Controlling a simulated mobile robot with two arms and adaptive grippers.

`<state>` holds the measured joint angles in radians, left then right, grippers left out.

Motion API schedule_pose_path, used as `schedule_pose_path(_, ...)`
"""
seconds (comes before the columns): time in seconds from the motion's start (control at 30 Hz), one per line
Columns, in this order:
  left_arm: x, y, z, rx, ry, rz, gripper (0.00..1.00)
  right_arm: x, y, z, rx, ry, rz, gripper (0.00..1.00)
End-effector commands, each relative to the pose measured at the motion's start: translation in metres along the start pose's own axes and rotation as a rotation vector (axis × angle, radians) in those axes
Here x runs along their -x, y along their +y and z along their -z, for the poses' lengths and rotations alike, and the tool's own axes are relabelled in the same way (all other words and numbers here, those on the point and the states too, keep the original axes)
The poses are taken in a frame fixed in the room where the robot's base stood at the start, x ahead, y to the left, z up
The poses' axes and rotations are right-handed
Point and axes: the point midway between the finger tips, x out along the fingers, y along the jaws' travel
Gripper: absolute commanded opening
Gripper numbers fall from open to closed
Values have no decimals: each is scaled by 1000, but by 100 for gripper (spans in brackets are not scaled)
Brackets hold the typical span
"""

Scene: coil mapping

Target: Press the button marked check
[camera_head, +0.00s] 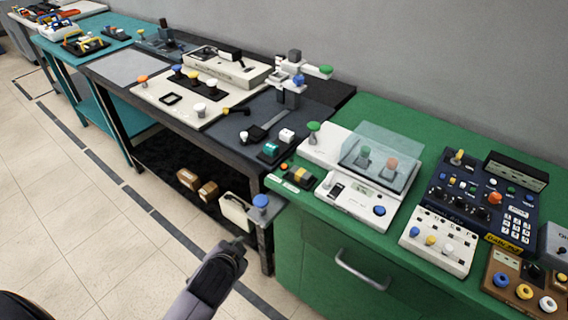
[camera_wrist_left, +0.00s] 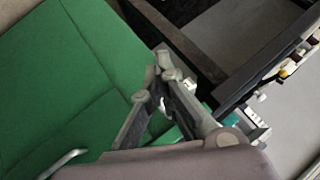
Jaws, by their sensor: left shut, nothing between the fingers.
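No label reading "check" is legible, so I cannot tell which button carries it. Candidates on the benches include a blue knob (camera_head: 261,201) on a grey bracket at the green bench's front left corner and a green knob (camera_head: 313,127) on the white device (camera_head: 345,200). My left gripper (camera_head: 238,243) is shut and empty, in front of the benches, just below and left of the blue knob and apart from it. In the left wrist view my left gripper (camera_wrist_left: 168,70) shows its fingers together, with the green bench front behind. My right gripper is not in view.
The green bench (camera_head: 292,225) has a drawer handle (camera_head: 362,270) and holds a dark keypad console (camera_head: 478,205) and a white button box (camera_head: 437,241). A dark bench (camera_head: 215,125) and a teal bench (camera_head: 95,50) stand further left. The tiled floor (camera_head: 60,210) in front is clear.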

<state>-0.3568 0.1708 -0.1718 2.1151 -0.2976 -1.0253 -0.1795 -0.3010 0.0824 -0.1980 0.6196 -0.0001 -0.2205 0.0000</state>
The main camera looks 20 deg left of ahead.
Motion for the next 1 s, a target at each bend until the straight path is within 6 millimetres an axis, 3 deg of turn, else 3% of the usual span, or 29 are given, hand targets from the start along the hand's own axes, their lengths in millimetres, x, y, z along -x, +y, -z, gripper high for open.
schedule_pose_path(0.03, 12, -26, 28, -43, 65, 67, 0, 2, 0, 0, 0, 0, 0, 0)
schedule_pose_path(0.2, 34, -97, 122, -309, 303, 359, 0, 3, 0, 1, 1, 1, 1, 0)
schedule_pose_path(0.37, 60, -136, 224, -714, 544, 700, 0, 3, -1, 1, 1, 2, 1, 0)
schedule_pose_path(0.5, 89, -130, 312, -1218, 737, 1037, 0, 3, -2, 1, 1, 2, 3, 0)
schedule_pose_path(0.6, 96, -105, 353, -1625, 838, 1246, 0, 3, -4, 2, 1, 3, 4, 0)
schedule_pose_path(0.7, 84, -78, 372, -2063, 908, 1399, 0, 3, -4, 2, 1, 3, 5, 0)
schedule_pose_path(0.8, 54, -63, 370, -2514, 950, 1460, 0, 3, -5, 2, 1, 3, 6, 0)
schedule_pose_path(0.83, 43, -62, 366, 2600, -943, -1433, 0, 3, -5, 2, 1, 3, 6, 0)
schedule_pose_path(1.0, -11, -88, 330, 2371, -727, -928, 0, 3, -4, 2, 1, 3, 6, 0)
